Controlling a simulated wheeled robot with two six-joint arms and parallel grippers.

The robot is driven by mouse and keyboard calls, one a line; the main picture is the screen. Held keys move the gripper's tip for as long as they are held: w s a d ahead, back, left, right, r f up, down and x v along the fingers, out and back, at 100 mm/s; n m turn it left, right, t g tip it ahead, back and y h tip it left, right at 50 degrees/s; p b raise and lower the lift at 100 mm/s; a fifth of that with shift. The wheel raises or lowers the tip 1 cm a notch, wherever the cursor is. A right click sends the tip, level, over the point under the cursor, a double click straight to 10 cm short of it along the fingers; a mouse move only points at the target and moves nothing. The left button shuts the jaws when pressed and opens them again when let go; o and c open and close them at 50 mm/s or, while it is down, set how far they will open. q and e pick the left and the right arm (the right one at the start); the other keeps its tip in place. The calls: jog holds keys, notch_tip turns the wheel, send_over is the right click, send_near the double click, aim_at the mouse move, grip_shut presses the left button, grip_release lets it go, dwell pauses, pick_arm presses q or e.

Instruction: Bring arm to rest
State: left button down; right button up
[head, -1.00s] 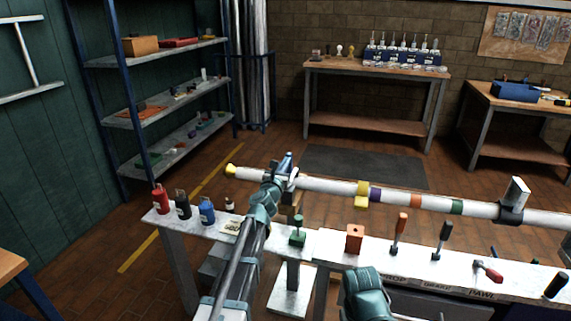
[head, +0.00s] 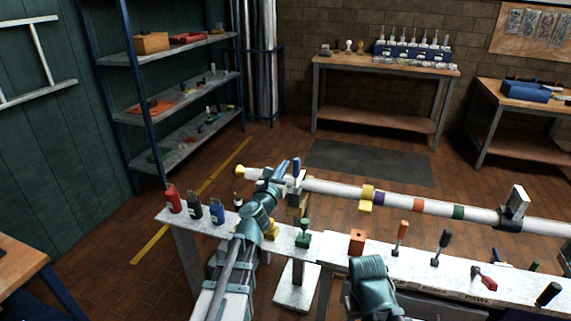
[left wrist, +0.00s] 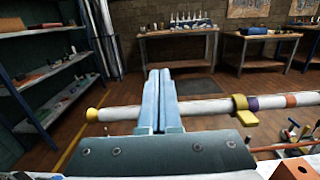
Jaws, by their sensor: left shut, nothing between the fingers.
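My left gripper (head: 280,168) is shut and empty.
A pale bench (head: 325,262) carries red, black and blue bottles at left, a green-based part (head: 303,238), an orange block (head: 357,240) and several tools. A dark bracket (head: 513,212) sits on the mast at right.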

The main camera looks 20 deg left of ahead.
pick_arm(q)
jog(key=s+d+f+m+g+h, duration=0.5)
jog(key=d+m, duration=0.3)
jog(key=m, duration=0.4)
jog(key=s+d+f+m+g+h, duration=0.2)
jog(key=s+d+f+m+g, duration=0.2)
jog(key=d+f+m, duration=0.5)
jog(key=s+a+f+m+g+y, duration=0.4)
jog(key=s+a+f+m+g, duration=0.1)
jog(key=s+m, duration=0.35)
jog(key=s+a+f+m+g+y, duration=0.45)
jog(key=s+m, duration=0.25)
jog(key=s, duration=0.2)
jog(key=s+d+m, duration=0.3)
jog(key=s+d, duration=0.2)
jog(key=d, duration=0.5)
notch_tip(320, 180, up, 16)
jog(key=p, duration=1.5)
jog(key=shift+f, duration=0.2)
jog(key=shift+w+g, duration=0.1)
jog(key=shift+g, duration=0.15)
